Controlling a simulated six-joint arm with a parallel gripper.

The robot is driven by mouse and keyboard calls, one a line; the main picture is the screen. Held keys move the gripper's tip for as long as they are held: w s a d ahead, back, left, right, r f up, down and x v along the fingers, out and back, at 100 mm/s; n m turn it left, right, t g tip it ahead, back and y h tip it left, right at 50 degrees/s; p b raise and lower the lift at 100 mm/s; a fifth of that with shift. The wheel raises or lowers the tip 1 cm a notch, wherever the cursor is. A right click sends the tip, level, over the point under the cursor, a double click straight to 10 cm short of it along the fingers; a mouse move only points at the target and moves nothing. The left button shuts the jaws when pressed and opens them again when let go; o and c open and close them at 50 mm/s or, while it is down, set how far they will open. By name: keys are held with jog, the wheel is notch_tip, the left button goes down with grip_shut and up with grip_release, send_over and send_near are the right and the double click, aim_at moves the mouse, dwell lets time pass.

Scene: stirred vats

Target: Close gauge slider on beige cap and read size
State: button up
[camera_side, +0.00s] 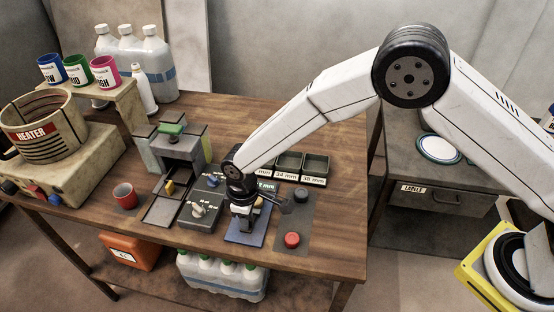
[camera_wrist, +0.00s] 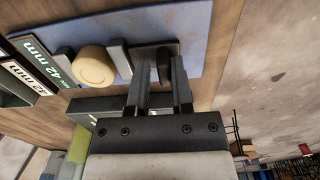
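The beige cap (camera_wrist: 95,65) lies on the blue mat (camera_wrist: 195,22) in the wrist view, between two grey gauge jaws. The slider-side jaw (camera_wrist: 121,58) is beside the cap; whether it touches is not clear. The gauge slider's dark plate (camera_wrist: 152,47) lies at the tips of my gripper (camera_wrist: 162,65). The two fingers stand apart around a grey upright piece on that plate; whether they press on it I cannot tell.
A size sign reading 42 mm (camera_wrist: 45,58) stands beside the mat. Bins (camera_side: 315,165) with size labels are behind. A red button-like piece (camera_side: 291,240) and a dark one (camera_side: 301,195) are right of the mat. A grey box with knobs (camera_side: 200,208) is close on the left.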

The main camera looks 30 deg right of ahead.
jog(key=shift+r, duration=3.9)
jog(key=s+d+r+m+t, duration=0.1)
jog(key=s+d+r+m, duration=0.15)
jog(key=d, duration=0.55)
jog(key=s+d+r+m, duration=0.1)
jog(key=d+r+m, duration=0.15)
jog(key=d, duration=0.65)
jog(key=s+d+r+m+t, duration=0.1)
jog(key=s+d+m, duration=0.3)
jog(key=s+d, duration=0.7)
jog(key=shift+s+r+t, duration=0.3)
jog(key=shift+s+r, duration=0.15)
jog(key=shift+s, duration=0.05)
